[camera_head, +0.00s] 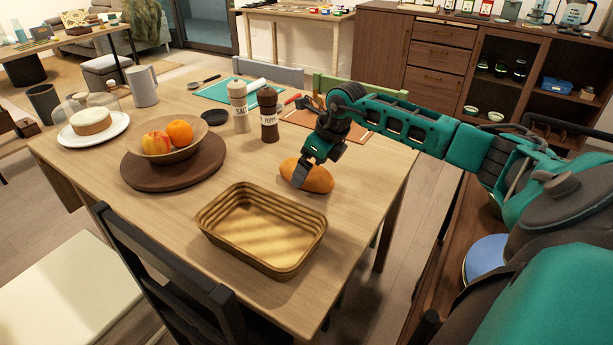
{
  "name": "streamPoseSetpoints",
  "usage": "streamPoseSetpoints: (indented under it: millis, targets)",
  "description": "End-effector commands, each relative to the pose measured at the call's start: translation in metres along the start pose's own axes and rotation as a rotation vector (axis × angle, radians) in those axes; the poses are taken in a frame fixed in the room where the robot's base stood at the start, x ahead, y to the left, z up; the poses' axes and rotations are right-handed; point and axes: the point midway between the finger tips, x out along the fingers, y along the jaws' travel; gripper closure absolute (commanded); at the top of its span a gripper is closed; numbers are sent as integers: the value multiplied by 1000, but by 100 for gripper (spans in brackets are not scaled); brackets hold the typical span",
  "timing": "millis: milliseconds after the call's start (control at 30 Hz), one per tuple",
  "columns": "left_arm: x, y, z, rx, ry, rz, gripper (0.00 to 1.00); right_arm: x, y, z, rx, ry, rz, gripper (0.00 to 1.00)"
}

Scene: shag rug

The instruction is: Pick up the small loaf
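The small loaf (318,181) is golden brown and lies on the wooden table, behind the wicker basket. My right gripper (303,172) comes in from the right and is down at the loaf, over its left part. One dark finger shows in front of the loaf. The other finger is hidden, so I cannot tell whether the gripper is open around the loaf or shut on it. The loaf appears to rest on the table. My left gripper is not in view.
The empty wicker basket (213,211) stands close in front of the loaf. A pepper mill (269,118) and salt mill (239,110) stand behind. A fruit bowl (183,152) sits on a round dark board to the left. A brown cutting board (352,133) lies behind the gripper.

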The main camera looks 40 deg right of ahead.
Motion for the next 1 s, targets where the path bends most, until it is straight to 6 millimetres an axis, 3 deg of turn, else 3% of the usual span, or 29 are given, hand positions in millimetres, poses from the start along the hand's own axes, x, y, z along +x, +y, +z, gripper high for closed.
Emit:
streamPoseSetpoints:
  millis: [133, 367, 1000]
  targets:
    - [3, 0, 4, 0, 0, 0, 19, 22, 0, -1, 2, -1, 2, 0]
    - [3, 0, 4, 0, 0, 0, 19, 24, 0, -1, -1, -1, -1, 0]
    - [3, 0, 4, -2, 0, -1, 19, 23, 0, 0, 0, -2, 0, 57]
